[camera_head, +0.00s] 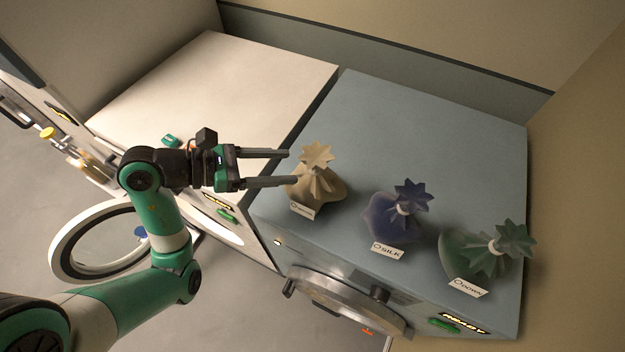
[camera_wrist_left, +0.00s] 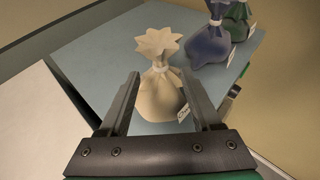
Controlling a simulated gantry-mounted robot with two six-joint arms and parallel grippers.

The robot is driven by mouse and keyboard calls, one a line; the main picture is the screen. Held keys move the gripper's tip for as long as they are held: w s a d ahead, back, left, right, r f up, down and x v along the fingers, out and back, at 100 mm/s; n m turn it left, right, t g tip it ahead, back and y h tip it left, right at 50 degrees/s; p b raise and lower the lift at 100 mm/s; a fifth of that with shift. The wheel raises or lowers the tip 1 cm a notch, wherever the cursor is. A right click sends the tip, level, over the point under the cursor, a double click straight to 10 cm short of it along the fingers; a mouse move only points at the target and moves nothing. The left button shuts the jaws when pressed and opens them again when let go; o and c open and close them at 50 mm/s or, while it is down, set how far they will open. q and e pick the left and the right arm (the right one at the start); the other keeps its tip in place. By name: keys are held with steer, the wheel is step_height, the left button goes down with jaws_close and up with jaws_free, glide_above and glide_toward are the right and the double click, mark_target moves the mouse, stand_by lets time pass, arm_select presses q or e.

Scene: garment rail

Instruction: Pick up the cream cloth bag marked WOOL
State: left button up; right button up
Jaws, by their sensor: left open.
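A cream cloth bag (camera_head: 318,186) with a tied neck and ruffled top stands upright on the left part of the blue-grey machine top. Its small front tag is too small to read in the head view. My left gripper (camera_head: 291,167) is open, its two fingers pointing right, with the tips close to the left side of the bag. In the left wrist view the cream bag (camera_wrist_left: 160,92) stands ahead, between and beyond the fingertips of the open gripper (camera_wrist_left: 164,100). I cannot tell whether the fingers touch it. My right gripper is not in view.
A blue bag (camera_head: 381,219) marked SILK and a green bag (camera_head: 458,249) marked DOWN stand to the right on the blue-grey machine top (camera_head: 430,130). A white machine top (camera_head: 255,85) lies to the left, mostly bare. The back of the blue-grey top is clear.

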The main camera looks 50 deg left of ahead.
mark_target(328, 173)
arm_select(q)
steer(key=x, duration=0.6)
steer(key=shift+w+f, duration=0.1)
steer(key=shift+f, duration=0.1)
steer(key=x, duration=0.5)
steer(key=shift+d+f+p, duration=0.1)
steer(key=shift+f+p, duration=0.15)
steer(key=shift+p, duration=0.05)
jaws_close()
steer(key=shift+r, duration=0.1)
stand_by(0.8)
